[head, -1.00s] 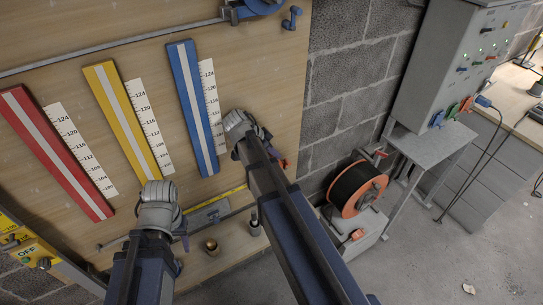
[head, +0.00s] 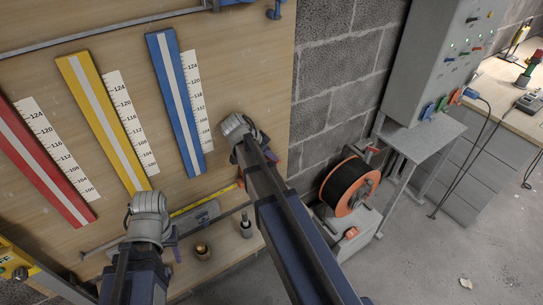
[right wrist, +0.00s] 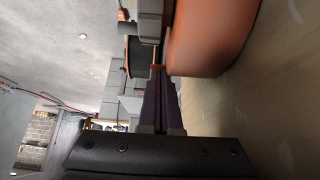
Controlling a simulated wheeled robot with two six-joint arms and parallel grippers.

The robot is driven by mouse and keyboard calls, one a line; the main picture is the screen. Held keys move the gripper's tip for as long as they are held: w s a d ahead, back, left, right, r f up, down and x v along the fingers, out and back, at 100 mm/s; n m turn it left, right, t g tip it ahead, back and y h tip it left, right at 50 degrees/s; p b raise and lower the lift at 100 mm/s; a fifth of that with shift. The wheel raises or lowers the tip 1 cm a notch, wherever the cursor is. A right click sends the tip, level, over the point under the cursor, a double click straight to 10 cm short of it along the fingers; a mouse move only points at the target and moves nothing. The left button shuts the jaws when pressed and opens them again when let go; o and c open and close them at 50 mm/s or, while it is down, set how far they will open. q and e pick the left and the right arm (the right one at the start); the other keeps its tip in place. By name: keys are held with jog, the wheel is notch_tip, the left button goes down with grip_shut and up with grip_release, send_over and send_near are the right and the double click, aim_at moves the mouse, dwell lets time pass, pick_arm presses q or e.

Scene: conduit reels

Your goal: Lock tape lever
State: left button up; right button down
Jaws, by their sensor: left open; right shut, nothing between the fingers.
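A yellow tape strip (head: 203,200) runs along the lower board in the head view. Its right end goes behind my right arm, where a small red-orange part shows beside the wrist. In the right wrist view a large rounded orange body (right wrist: 212,38) lies close beside the fingertips; I cannot tell whether they touch. I cannot make out the lever. My right gripper (right wrist: 160,85) is shut and empty; in the head view it is mostly hidden by its wrist. My left gripper (head: 174,244) is open at the lower board near the tape's left end, mostly hidden by its wrist.
Red, yellow (head: 103,122) and blue (head: 176,103) strips with white scales are on the board. A black cable reel with orange rim (head: 349,187) and a grey control cabinet (head: 427,65) are to the right.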

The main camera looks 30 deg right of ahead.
jog(key=shift+d+r+y+p, duration=0.1)
jog(key=shift+d+y+p, duration=0.2)
jog(key=shift+p, duration=0.05)
jog(key=shift+d+r+y+p, duration=0.1)
jog(key=shift+d+y+p, duration=0.25)
jog(key=shift+y+p, duration=0.2)
jog(key=shift+w+d+r+y+p, duration=0.1)
jog(key=shift+d+y+p, duration=0.15)
jog(key=shift+p, duration=0.1)
jog(key=d+y, duration=0.2)
jog(key=d+f+y, duration=0.1)
jog(key=d+y, duration=0.1)
jog(key=d, duration=0.1)
jog(key=shift+w+f, duration=0.15)
jog(key=shift+w, duration=0.05)
jog(key=shift+a, duration=0.2)
jog(key=shift+s+a+f, duration=0.1)
jog(key=shift+a+f, duration=0.15)
jog(key=shift+a, duration=0.4)
